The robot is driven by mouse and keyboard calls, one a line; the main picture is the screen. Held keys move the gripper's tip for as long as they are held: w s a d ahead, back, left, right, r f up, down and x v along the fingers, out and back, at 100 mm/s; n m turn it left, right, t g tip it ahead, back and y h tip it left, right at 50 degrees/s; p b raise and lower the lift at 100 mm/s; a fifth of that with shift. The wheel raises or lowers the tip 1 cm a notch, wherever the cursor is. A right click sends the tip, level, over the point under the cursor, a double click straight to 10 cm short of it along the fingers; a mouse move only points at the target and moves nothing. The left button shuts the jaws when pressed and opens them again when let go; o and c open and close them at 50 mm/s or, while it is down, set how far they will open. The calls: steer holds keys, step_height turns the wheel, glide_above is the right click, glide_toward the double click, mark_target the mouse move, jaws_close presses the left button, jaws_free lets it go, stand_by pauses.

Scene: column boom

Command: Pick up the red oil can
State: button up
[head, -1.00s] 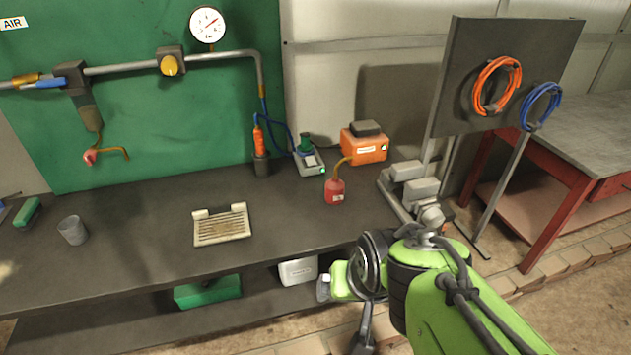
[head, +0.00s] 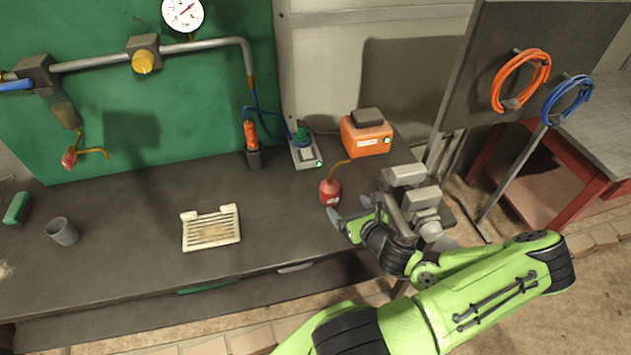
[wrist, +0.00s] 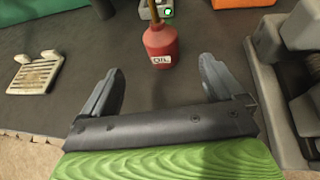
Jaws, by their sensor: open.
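The red oil can (head: 330,193) stands upright on the dark bench top, with a thin brass spout rising from it. In the wrist view the oil can (wrist: 161,47) shows a white label reading OIL and sits just beyond the fingertips, roughly centred between them. My gripper (head: 349,209) is open and empty at the front of the bench, close to the can on its near right side. In the wrist view both fingers of my gripper (wrist: 158,72) are spread apart, with bare bench between them.
A grey vise-like machine (head: 408,195) stands close to the right of my gripper. An orange box (head: 366,137) and a small device with a green light (head: 305,152) are behind the can. A slatted cream tray (head: 211,230) lies to the left, with clear bench between.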

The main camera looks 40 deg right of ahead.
mark_target(332, 193)
steer(key=f+b, duration=0.1)
steer(key=b, duration=0.2)
steer(key=shift+w+f, duration=0.1)
steer(key=shift+f, duration=0.15)
steer(key=b, duration=0.1)
steer(key=w+b, duration=0.1)
steer(key=shift+w+d+f+b, duration=0.15)
steer(key=shift+d+f+b, duration=0.1)
steer(key=shift+b, duration=0.15)
steer(key=shift+w+b, duration=0.3)
steer(key=shift+b, duration=0.35)
steer(key=shift+w+f+b, duration=0.45)
steer(key=shift+b, duration=0.3)
steer(key=shift+w+d+b, duration=0.2)
steer(key=shift+w+b, duration=0.05)
steer(key=shift+b, duration=0.15)
steer(key=w, duration=0.1)
steer(key=w+d, duration=0.1)
steer(key=w, duration=0.1)
steer(key=shift+w+d+f, duration=0.1)
steer(key=shift+w, duration=0.2)
steer(key=x, duration=0.7)
steer(key=shift+d+f, duration=0.25)
steer(key=shift+d, duration=0.1)
steer(key=shift+c, duration=0.8)
steer(key=c, duration=1)
steer(key=shift+r, duration=0.1)
steer(key=shift+c, duration=0.4)
